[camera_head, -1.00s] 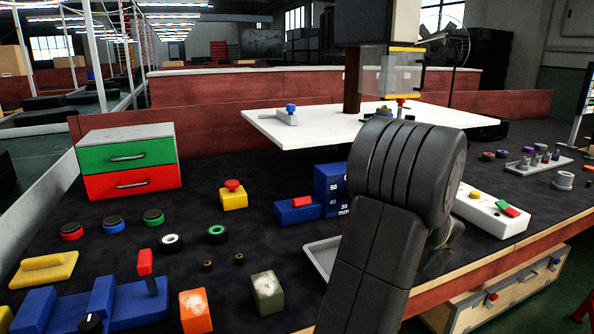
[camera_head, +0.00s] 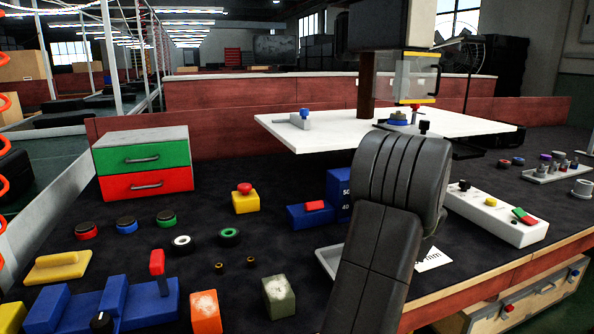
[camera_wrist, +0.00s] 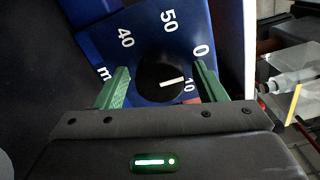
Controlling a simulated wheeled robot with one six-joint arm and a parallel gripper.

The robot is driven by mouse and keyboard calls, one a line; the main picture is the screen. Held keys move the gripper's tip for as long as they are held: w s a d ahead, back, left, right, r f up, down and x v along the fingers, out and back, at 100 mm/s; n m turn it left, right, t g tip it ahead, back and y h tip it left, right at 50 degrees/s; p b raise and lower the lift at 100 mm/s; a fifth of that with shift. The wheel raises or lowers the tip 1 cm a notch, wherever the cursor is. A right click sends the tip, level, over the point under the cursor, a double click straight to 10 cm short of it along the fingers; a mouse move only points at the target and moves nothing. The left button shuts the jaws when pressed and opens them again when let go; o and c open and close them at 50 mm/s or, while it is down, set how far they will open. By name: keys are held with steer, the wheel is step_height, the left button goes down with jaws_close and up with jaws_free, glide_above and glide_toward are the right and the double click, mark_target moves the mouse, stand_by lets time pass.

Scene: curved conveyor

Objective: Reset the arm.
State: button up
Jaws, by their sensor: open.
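My gripper (camera_wrist: 160,77) shows in the wrist view with its two green fingers spread apart. A black round knob (camera_wrist: 155,88) with a white pointer line appears between the fingers, on a blue dial panel (camera_wrist: 183,30) with white numbers. I cannot tell how far the fingertips are from the knob. In the head view my dark arm stands in the foreground and hides the gripper. The blue dial block (camera_head: 338,184) is partly covered by my arm there.
A drawer box (camera_head: 140,136) with green and red drawers stands at the back left. A white button box (camera_head: 486,217) is right of my arm. An orange block (camera_head: 206,312) and a green-grey block (camera_head: 279,297) lie near the front. A white raised board (camera_head: 290,138) is behind.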

steer(key=p+v, duration=0.1)
steer(key=v, duration=1.2)
steer(key=shift+s+d+r+p, duration=0.1)
steer(key=shift+s+d+p, duration=0.05)
steer(key=shift+s+p, duration=0.2)
steer(key=b+x, duration=0.2)
steer(key=x, duration=1.2)
steer(key=shift+w, duration=0.1)
steer(key=m+p, duration=0.1)
steer(key=p, duration=0.1)
steer(key=shift+s+r+p, duration=0.15)
steer(key=shift+s+p, duration=0.05)
steer(key=shift+p, duration=0.2)
steer(key=m+p, duration=0.5)
steer(key=p, duration=0.5)
steer(key=m+p, duration=0.3)
steer(key=p, duration=0.4)
steer(key=shift+m+p, duration=0.3)
steer(key=shift+p, duration=0.1)
steer(key=m+p, duration=0.4)
steer(key=p, duration=0.4)
steer(key=shift+p, duration=0.4)
steer(key=shift+s+d+f+m, duration=0.1)
steer(key=shift+s+f+m, duration=0.2)
steer(key=shift+s+f, duration=0.15)
steer(key=shift+s+d+r, duration=0.1)
steer(key=shift+s, duration=0.2)
